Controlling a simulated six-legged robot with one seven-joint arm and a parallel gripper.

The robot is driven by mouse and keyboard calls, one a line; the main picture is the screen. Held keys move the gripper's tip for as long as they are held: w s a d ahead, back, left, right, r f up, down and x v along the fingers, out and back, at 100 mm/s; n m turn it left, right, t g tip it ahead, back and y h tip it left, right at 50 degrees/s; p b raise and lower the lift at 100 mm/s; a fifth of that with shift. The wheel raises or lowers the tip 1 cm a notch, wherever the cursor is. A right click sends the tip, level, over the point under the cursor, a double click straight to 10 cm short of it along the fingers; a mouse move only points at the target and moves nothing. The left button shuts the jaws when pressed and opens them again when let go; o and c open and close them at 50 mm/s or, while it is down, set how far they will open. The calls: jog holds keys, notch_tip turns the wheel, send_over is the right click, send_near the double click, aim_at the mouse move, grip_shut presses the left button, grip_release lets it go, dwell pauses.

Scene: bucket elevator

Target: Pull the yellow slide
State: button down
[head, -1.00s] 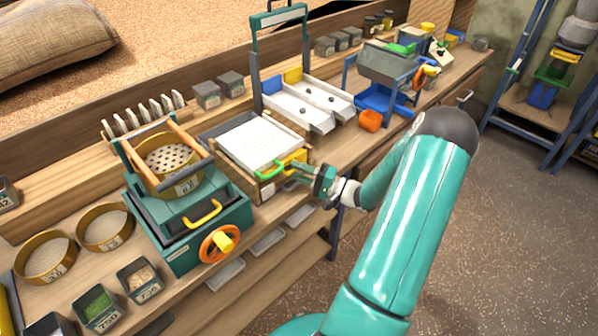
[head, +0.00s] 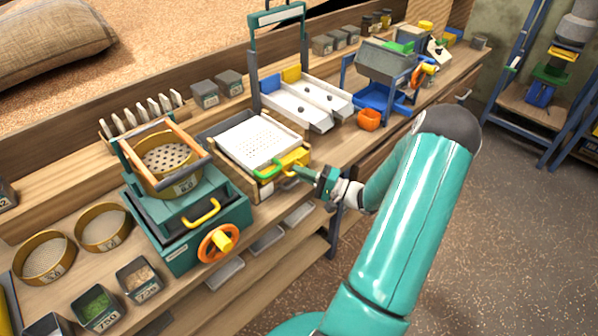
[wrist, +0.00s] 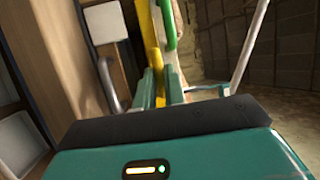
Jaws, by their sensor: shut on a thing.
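The yellow slide (head: 294,158) is at the front right of the wooden-framed box with the white perforated tray (head: 254,138), beside a green handle (head: 267,170). My gripper (head: 299,171) reaches it from the right, in front of the bench. In the wrist view, the slide shows as a yellow strip (wrist: 154,45) running down between the two teal fingers of my gripper (wrist: 161,86), which are shut on it. The green handle (wrist: 169,24) shows just right of the strip. The gripped end is partly hidden by the fingers.
A teal sieve machine with an orange wheel (head: 219,243) stands left of the box. Open floor (head: 500,220) lies right of the bench.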

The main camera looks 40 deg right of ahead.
jog(key=shift+s+f, duration=0.1)
jog(key=shift+s, duration=0.1)
jog(key=c, duration=1.5)
grip_release()
jog(key=shift+s, duration=0.1)
jog(key=v, duration=1.3)
jog(key=shift+s+d+f, duration=0.1)
jog(key=shift+s+d, duration=0.1)
jog(key=shift+s, duration=0.05)
